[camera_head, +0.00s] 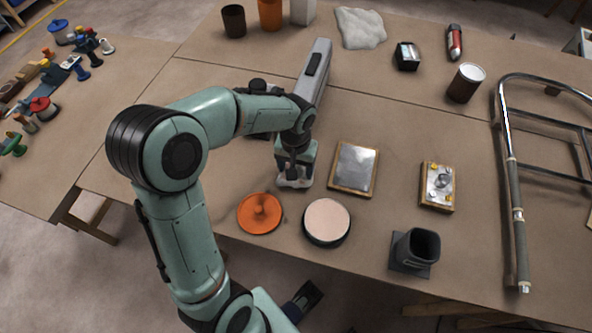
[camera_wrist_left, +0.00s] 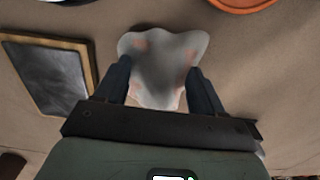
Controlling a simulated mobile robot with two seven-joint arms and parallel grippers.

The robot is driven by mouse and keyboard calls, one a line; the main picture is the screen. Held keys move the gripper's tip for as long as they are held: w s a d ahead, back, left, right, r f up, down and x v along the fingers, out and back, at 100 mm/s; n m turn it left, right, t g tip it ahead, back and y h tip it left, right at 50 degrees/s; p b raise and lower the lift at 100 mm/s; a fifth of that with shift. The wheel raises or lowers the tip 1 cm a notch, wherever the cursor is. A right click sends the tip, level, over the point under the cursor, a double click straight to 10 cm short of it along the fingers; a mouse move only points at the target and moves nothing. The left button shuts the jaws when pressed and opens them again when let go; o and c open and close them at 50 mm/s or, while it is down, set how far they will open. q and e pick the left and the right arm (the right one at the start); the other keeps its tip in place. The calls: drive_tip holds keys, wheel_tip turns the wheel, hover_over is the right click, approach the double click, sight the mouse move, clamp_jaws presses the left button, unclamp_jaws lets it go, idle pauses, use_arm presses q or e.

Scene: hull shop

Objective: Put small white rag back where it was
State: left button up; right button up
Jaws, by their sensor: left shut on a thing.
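The small white rag (camera_wrist_left: 163,60), greyish with faint reddish stains, is between the two dark fingers of my left gripper (camera_wrist_left: 163,85) in the left wrist view. In the head view my left gripper (camera_head: 294,176) points down near the front of the table, and a bit of the pale rag (camera_head: 291,184) shows under it. The gripper is shut on the rag. The rag is at or just above the tabletop; I cannot tell whether it touches. My right gripper is not in view.
An orange lidded disc (camera_head: 260,214), a pale round pad (camera_head: 326,221) and a framed grey plate (camera_head: 354,168) lie close around the gripper. A larger white cloth (camera_head: 360,28) lies at the back. A dark square holder (camera_head: 415,250) and a metal tube frame (camera_head: 514,180) are to the right.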

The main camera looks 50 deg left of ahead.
use_arm(q)
drive_tip(key=shift+f, duration=1)
drive_tip(key=shift+f, duration=0.15)
drive_tip(key=o, duration=1)
drive_tip(key=shift+r, duration=0.2)
wheel_tip(320, 180, up, 12)
drive_tip(key=shift+p, duration=0.95)
